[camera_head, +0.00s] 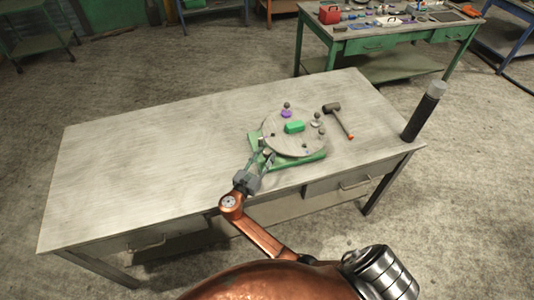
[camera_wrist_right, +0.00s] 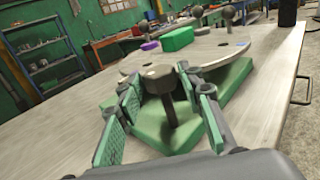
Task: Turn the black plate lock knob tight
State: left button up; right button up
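The dark lock knob (camera_wrist_right: 158,78) stands on a stem at the near edge of the round plate (camera_wrist_right: 195,56), above the green base (camera_wrist_right: 165,132). My right gripper (camera_wrist_right: 160,92) is around the knob, with one green-padded finger on each side; I cannot tell whether the pads touch it. In the head view my right gripper (camera_head: 262,157) is at the near left edge of the round plate (camera_head: 282,146), over the green base (camera_head: 312,159), and hides most of the knob. My left gripper is not in view.
On the plate sit a green block (camera_head: 294,127), a purple piece (camera_head: 286,114) and several small knobs. A hammer (camera_head: 340,118) lies just right of the plate. A black post (camera_head: 420,118) stands at the table's right corner. The left of the table (camera_head: 130,165) is clear.

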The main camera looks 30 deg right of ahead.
jog(key=v, duration=1)
jog(key=shift+s+d+f, duration=0.1)
jog(key=shift+d, duration=0.05)
